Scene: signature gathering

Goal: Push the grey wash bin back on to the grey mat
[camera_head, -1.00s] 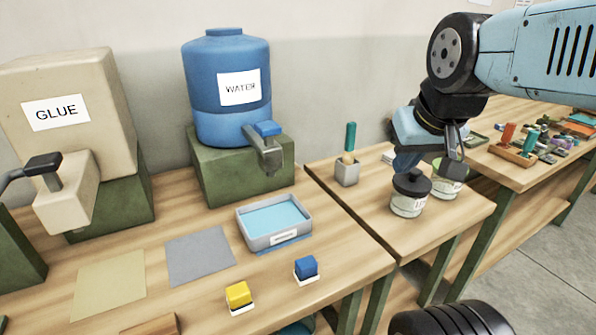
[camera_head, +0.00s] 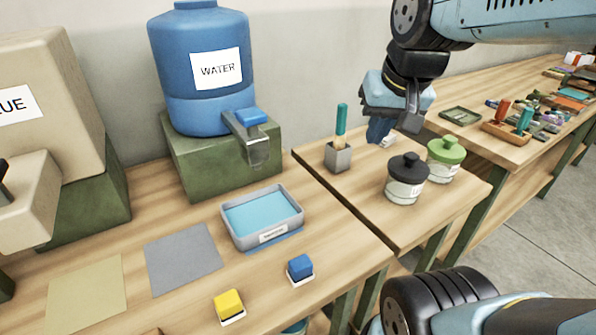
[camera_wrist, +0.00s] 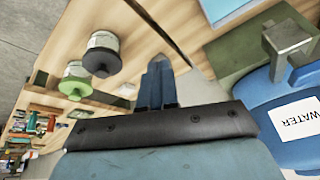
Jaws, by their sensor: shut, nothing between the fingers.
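The grey wash bin (camera_head: 271,239) stands on the table in the head view, holding light blue water, with a label on its front. It rests partly over a blue mat (camera_head: 290,243). The grey mat (camera_head: 184,259) lies bare to its left, with a narrow strip of wood between. In the wrist view a corner of what looks like the bin (camera_wrist: 222,12) shows at the top edge. My gripper (camera_head: 378,131) is shut and empty, above the side table, well right of and behind the bin. In the wrist view its fingers (camera_wrist: 158,75) are together.
A brush holder (camera_head: 338,157), a black-lidded jar (camera_head: 406,180) and a green-lidded jar (camera_head: 443,160) stand near my gripper. The blue water tank (camera_head: 203,100) and its tap overhang behind the bin. Blue (camera_head: 300,268) and yellow (camera_head: 229,305) blocks sit in front. A tan mat (camera_head: 85,295) lies left.

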